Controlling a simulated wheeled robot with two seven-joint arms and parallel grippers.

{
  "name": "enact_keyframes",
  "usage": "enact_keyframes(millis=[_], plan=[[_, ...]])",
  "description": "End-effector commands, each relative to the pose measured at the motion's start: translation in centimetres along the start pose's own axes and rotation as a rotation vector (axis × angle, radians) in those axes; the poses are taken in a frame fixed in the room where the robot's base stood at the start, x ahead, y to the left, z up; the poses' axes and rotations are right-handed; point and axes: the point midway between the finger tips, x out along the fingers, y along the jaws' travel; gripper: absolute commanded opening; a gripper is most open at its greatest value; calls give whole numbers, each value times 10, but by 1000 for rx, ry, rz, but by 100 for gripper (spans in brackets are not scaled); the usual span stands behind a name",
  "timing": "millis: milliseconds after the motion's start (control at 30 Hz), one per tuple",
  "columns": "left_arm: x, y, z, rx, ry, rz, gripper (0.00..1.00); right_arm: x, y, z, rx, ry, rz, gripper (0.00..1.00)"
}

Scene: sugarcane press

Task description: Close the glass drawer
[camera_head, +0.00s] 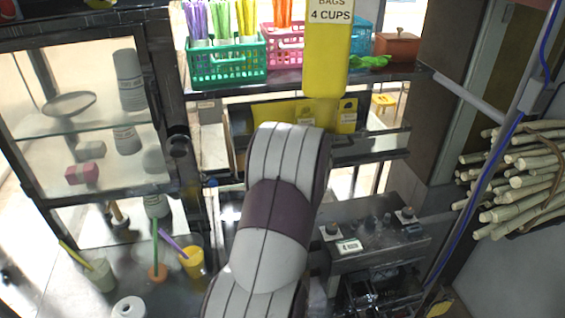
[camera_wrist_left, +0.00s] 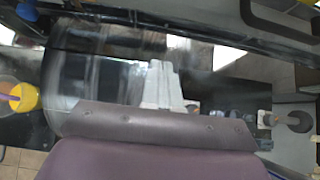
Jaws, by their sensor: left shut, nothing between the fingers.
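A glass-sided cabinet (camera_head: 95,127) with a dark frame stands at the left of the head view, with cups, a dish and a red block behind its glass. I cannot pick out the glass drawer for certain or tell how far open it is. A clear, glassy surface (camera_wrist_left: 95,85) shows left of my left gripper (camera_wrist_left: 158,88) in the wrist view. That gripper is shut and empty, close to this surface; I cannot tell if they touch. In the head view my thick grey arm covers the middle and hides the gripper. My right gripper is not in view.
A shelf carries a green basket (camera_head: 228,62) of straws, a pink basket (camera_head: 283,45) and a brown pot (camera_head: 396,48). A yellow bag dispenser (camera_head: 322,70) hangs behind my arm. Sugarcane stalks (camera_head: 515,180) are at the right. A yellow cup (camera_head: 193,262) stands lower left.

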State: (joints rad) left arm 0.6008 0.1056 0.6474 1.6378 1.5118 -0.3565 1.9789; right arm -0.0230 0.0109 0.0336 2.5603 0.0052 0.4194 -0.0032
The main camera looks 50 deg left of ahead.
Motion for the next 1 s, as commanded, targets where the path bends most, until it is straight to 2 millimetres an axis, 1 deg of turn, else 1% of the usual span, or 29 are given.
enact_keyframes(millis=[100,333,367,400,533,700,1000], plan=[[26,1,0,0,2,3,0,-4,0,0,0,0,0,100],[73,1,2,0,1,3,0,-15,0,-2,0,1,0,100],[73,1,12,-2,-1,3,0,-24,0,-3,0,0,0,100],[78,1,16,-1,-1,3,0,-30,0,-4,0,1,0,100],[91,1,26,0,-1,2,0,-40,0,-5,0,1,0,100],[99,1,29,0,-2,2,0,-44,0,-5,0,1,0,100],[100,0,28,0,-3,2,0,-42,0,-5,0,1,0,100]])
